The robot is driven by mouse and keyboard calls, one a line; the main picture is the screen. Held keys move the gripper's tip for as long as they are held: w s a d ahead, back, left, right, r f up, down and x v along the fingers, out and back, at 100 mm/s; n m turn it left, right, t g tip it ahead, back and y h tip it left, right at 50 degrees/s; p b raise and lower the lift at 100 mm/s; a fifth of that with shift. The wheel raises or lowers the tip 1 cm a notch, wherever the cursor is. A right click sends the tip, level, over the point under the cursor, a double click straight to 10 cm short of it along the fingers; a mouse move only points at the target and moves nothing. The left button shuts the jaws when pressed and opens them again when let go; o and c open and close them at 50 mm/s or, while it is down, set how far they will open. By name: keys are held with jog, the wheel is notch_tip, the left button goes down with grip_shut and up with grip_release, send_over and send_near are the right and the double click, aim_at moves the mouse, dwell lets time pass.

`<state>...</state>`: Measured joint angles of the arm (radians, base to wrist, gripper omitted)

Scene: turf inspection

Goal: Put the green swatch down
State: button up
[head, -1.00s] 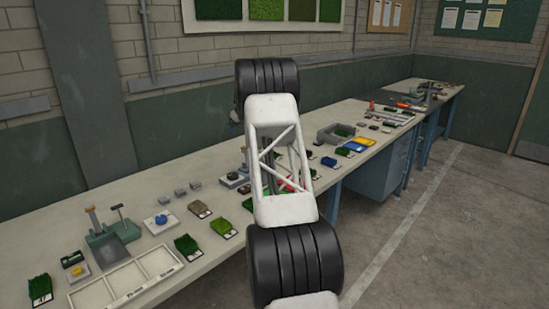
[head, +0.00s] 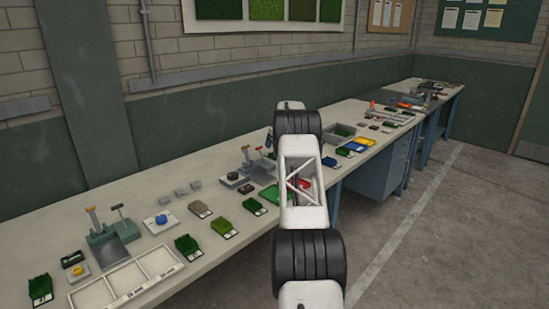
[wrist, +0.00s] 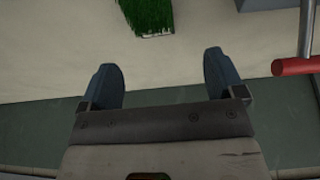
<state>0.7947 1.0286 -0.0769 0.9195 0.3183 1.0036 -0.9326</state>
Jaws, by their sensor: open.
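A green grass swatch (wrist: 148,14) lies on the pale bench top in the wrist view, at the top edge and partly cut off. My gripper (wrist: 160,78) is open, with its two blue-grey fingers wide apart and nothing between them. The swatch is beyond the fingertips and apart from them. In the head view my arm hides most of the gripper. Several swatches stand on the bench there, among them a dark green one (head: 254,206) and a brighter green one (head: 224,228). I cannot tell which one the wrist view shows.
A red-ended bar (wrist: 296,66) on a metal post is at the right of the wrist view, near a grey block (wrist: 263,4).

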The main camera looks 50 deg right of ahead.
aim_at(272, 153)
jog(key=shift+s+d, duration=0.3)
jog(key=shift+s, duration=0.05)
jog(key=shift+f, duration=0.2)
jog(key=shift+x, duration=1.15)
jog(key=shift+w+f, duration=0.1)
jog(key=shift+x, duration=2.5)
jog(key=shift+w+d, duration=0.1)
jog(key=shift+w, duration=0.05)
